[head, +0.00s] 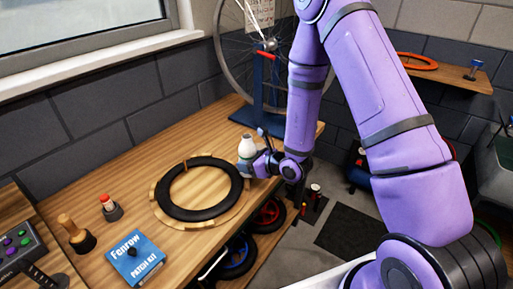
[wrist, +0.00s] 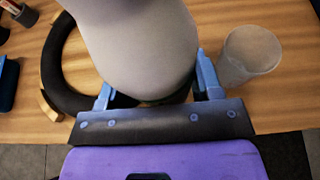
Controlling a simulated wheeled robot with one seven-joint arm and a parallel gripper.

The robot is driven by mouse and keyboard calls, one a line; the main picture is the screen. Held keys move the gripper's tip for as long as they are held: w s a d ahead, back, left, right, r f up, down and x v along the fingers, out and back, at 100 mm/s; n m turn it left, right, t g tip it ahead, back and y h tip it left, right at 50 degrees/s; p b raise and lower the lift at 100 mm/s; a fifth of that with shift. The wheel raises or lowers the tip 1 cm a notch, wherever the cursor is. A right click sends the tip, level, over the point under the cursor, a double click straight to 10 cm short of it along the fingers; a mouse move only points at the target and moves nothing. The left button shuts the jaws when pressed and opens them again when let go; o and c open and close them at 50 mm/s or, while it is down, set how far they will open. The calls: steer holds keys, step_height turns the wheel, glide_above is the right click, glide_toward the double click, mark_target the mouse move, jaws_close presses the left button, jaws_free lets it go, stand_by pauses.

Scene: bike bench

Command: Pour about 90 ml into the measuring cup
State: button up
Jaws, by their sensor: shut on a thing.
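A pale bottle with a white top (head: 247,146) stands upright or nearly so at the right part of the bench, past the black ring. My gripper (head: 258,162) is shut on it from the right side. In the wrist view the bottle (wrist: 140,45) fills the space between the two blue fingers of my gripper (wrist: 155,85). A clear, empty-looking measuring cup (wrist: 249,55) stands on the wood just right of the right finger, apart from the bottle. No liquid stream shows.
A black tyre ring (head: 175,204) lies on a wooden holder left of the bottle. A blue patch kit box (head: 135,258), a small red-topped container (head: 109,206) and a wooden-handled tool (head: 75,233) are further left. A wheel stand (head: 270,95) rises behind the bottle.

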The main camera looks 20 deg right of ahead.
steer(key=shift+r+m, duration=0.1)
steer(key=shift+m, duration=0.2)
steer(key=shift+w+d+r+m+g+y, duration=0.1)
steer(key=shift+m+g+y, duration=0.2)
steer(key=shift+m+g, duration=0.15)
steer(key=shift+d+r+m+g+y, duration=0.1)
steer(key=shift+m+g+y, duration=0.2)
steer(key=shift+m+g, duration=0.15)
steer(key=shift+w+d+f+m+g+y, duration=0.15)
steer(key=shift+m+g+y, duration=0.2)
steer(key=shift+m, duration=0.25)
steer(key=shift+w+r+m+g+y, duration=0.15)
steer(key=shift+m+g+y, duration=0.1)
steer(key=shift+m+g, duration=0.3)
steer(key=shift+s+a+f+m+g+y, duration=0.35)
steer(key=shift+s+m+g+y, duration=0.2)
steer(key=shift+m, duration=0.4)
steer(key=shift+s+a+m+g+y, duration=0.25)
steer(key=shift+m+g+y, duration=0.1)
steer(key=shift+m+y, duration=0.45)
steer(key=shift+m, duration=0.4)
steer(key=shift+w+d+r+m+g+y+p, duration=0.1)
steer(key=shift+w+r+m+g+y+p, duration=0.1)
steer(key=shift+r+m+g, duration=0.15)
steer(key=shift+w+d+r+m+g+y+p, duration=0.15)
steer(key=shift+r+m, duration=0.1)
steer(key=shift+r, duration=0.2)
steer(key=shift+m+y, duration=0.5)
steer(key=shift+m, duration=0.1)
